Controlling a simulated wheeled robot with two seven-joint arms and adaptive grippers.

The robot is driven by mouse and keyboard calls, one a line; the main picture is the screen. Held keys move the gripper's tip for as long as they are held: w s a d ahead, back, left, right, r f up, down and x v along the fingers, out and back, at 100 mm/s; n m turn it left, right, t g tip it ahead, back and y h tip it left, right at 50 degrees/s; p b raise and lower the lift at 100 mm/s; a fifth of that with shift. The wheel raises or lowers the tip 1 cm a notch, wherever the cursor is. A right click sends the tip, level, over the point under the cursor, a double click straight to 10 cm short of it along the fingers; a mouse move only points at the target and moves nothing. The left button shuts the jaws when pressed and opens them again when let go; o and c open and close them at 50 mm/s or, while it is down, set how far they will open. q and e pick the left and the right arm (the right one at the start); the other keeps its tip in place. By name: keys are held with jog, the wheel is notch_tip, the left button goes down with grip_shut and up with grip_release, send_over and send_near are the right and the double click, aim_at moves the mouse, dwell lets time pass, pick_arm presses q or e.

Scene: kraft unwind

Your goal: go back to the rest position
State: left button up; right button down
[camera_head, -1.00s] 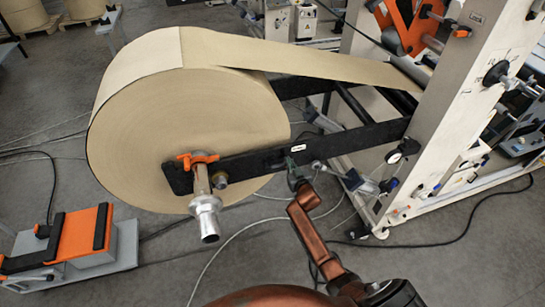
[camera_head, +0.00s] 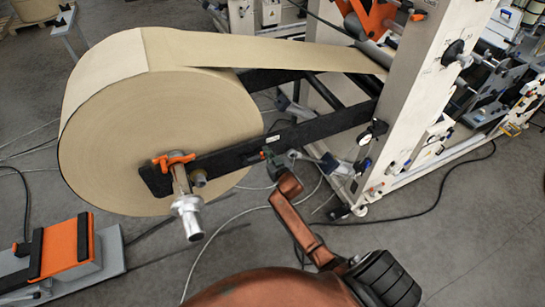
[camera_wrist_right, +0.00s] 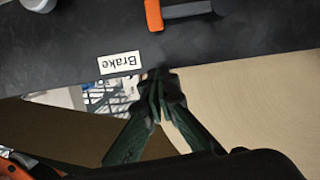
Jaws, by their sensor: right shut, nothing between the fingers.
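My right gripper (camera_head: 276,166) is at the near side of the black unwind arm (camera_head: 315,130), in front of the big kraft roll's right edge. In the right wrist view its dark green fingers (camera_wrist_right: 158,88) are together and empty. Their tips lie over the lower edge of the black arm, beside a white "Brake" label (camera_wrist_right: 120,62). I cannot tell whether they touch the arm. An orange-handled lever (camera_wrist_right: 154,15) is on the arm above the fingertips, apart from them. My left gripper is not in view.
The kraft roll (camera_head: 150,140) hangs on a shaft with a silver end (camera_head: 188,215) and orange clamp (camera_head: 173,160). Its web runs to the white machine frame (camera_head: 415,90). An orange-topped stand (camera_head: 65,247) is at lower left. Cables cross the grey floor.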

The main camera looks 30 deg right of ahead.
jog(key=v, duration=0.7)
jog(key=s+a+f+g+b, duration=0.15)
jog(key=s+f, duration=0.55)
jog(key=f, duration=0.8)
jog(key=s+a+f+n+g+y+b, duration=0.1)
jog(key=s+f+g+b, duration=0.35)
jog(key=f, duration=0.95)
jog(key=s+a+f+g+b, duration=0.1)
jog(key=s+f, duration=0.7)
jog(key=f, duration=0.7)
pick_arm(q)
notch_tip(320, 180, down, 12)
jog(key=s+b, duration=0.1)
jog(key=b, duration=0.4)
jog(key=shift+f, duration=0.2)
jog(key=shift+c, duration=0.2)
pick_arm(e)
jog(key=s+a+f+g, duration=0.1)
jog(key=s+f+g, duration=0.1)
jog(key=s+f, duration=0.6)
jog(key=s+a+f+g+y, duration=0.1)
jog(key=s+f, duration=0.7)
jog(key=s, duration=1)
jog(key=s+a+f+n+g, duration=0.1)
jog(key=s+a+f+g, duration=0.2)
jog(key=s+f, duration=0.5)
jog(key=s+g, duration=0.1)
jog(key=s, duration=0.4)
jog(key=shift+s+f, duration=0.2)
jog(key=shift+f, duration=0.15)
